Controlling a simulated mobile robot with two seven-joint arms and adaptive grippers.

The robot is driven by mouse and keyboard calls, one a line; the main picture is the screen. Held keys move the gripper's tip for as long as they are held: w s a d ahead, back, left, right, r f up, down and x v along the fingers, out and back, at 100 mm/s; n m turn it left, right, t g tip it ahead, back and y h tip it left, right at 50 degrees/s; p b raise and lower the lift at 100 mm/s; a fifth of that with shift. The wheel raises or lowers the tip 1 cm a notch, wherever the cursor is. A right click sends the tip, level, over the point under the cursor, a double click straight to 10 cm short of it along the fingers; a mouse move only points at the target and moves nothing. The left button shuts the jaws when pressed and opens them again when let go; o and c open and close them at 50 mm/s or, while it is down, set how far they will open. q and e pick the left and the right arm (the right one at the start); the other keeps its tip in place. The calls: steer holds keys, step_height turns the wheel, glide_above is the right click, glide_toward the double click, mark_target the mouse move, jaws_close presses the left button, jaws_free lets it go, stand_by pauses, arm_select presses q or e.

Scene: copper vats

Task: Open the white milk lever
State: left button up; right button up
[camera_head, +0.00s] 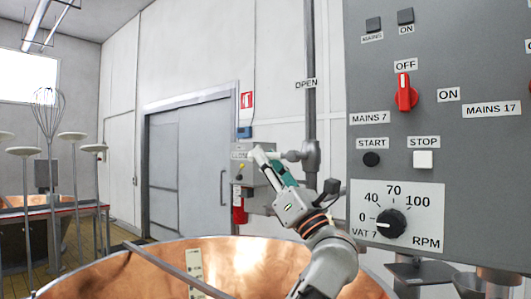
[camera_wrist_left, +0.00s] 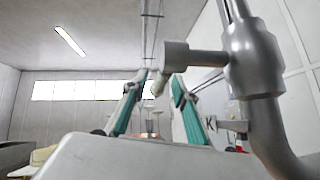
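A grey vertical pipe (camera_head: 311,120) with a valve body and a short side stub (camera_head: 292,156) stands behind the copper vat; an "OPEN" label (camera_head: 306,83) is on it. The stub (camera_wrist_left: 205,58) also shows large in the left wrist view, ending in a round cap. My left gripper (camera_head: 268,161) is at the stub's end. Contact cannot be told. My right gripper is not in view.
A copper vat (camera_head: 245,262) with a bar across its rim lies below my left arm. A grey control panel (camera_head: 440,150) with a red switch and RPM dial fills the right. A small grey box (camera_head: 245,172) is on the wall behind.

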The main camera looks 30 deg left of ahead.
arm_select(q)
steer(key=shift+w+a+r, duration=0.15)
steer(key=shift+a+r, duration=0.3)
steer(key=shift+r, duration=0.05)
jaws_close()
